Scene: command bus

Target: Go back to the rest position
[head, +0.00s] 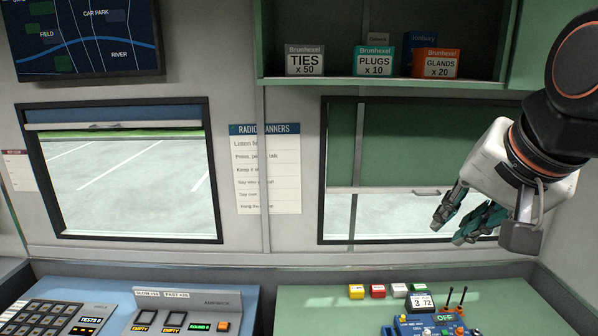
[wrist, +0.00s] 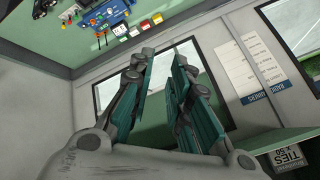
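My gripper (head: 464,220) hangs at the right of the head view, in front of the right window (head: 400,214) and above the green desk (head: 310,308). It points down and to the left. In the wrist view the teal fingers of my gripper (wrist: 160,58) stand apart with a gap between them. Nothing shows between the fingers, and the gripper touches nothing that I can see.
A blue device (head: 428,326) with antennas stands on the green desk, with several small coloured blocks (head: 377,291) behind it. The shelf (head: 300,83) above holds boxes. A blue desk (head: 80,285) with panels is at left. A screen (head: 80,40) hangs upper left.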

